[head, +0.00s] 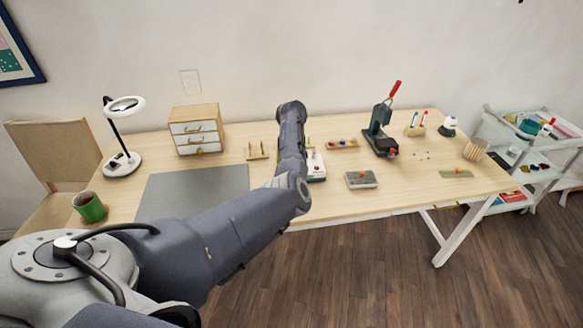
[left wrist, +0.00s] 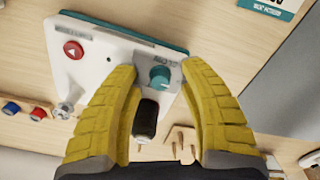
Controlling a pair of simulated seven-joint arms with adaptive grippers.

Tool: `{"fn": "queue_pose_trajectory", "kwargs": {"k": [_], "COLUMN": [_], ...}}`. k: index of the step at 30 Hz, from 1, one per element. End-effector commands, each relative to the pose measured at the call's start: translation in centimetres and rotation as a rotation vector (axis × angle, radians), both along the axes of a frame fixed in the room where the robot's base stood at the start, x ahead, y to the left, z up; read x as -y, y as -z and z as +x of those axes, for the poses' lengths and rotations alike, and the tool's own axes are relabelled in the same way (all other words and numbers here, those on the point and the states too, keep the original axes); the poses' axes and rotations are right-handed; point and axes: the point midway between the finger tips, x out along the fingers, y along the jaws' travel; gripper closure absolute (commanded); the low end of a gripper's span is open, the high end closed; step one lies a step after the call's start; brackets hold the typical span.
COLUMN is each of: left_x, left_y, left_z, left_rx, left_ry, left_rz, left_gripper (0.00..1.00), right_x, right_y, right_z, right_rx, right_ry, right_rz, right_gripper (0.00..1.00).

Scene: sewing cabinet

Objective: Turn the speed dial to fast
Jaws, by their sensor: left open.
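The control box (head: 316,168) is white with a teal edge and stands on the table, partly hidden by my left arm in the head view. In the left wrist view the box (left wrist: 110,60) shows a red button (left wrist: 73,50), a metal toggle (left wrist: 66,108), a round teal speed dial (left wrist: 160,76) and a black knob or grip (left wrist: 147,118). The dial's setting is too small to read. My left gripper (left wrist: 160,70) is open, with yellow fingers on either side of the dial and a visible gap to each. My right gripper is not in view.
A grey mat (head: 195,193) lies left of the box. A grey box (head: 361,180) and a wooden strip with coloured pieces (head: 342,144) are to its right. A red-handled press (head: 381,132) stands farther right. A small drawer cabinet (head: 197,132), a lamp (head: 122,164) and a green mug (head: 90,207) are left.

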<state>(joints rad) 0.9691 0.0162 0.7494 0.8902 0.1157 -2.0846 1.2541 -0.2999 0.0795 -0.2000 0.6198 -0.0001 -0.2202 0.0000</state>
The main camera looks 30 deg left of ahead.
Motion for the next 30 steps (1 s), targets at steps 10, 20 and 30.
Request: {"fn": "queue_pose_trajectory", "kwargs": {"k": [10,20,30], "left_x": [-0.03,-0.03,-0.02], "left_y": [-0.02,-0.04,-0.05], "left_z": [0.0,0.01,0.02], "left_rx": [0.0,0.0,0.0], "left_ry": [0.0,0.0,0.012], "left_rz": [0.001,0.001,0.001], "left_gripper": [0.68,1.0,1.0], "right_x": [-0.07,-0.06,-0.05], "right_y": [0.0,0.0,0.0], "right_z": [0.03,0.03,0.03], "right_rx": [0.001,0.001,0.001], "right_ry": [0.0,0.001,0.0], "right_rz": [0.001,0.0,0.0], "right_gripper": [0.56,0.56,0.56]}}
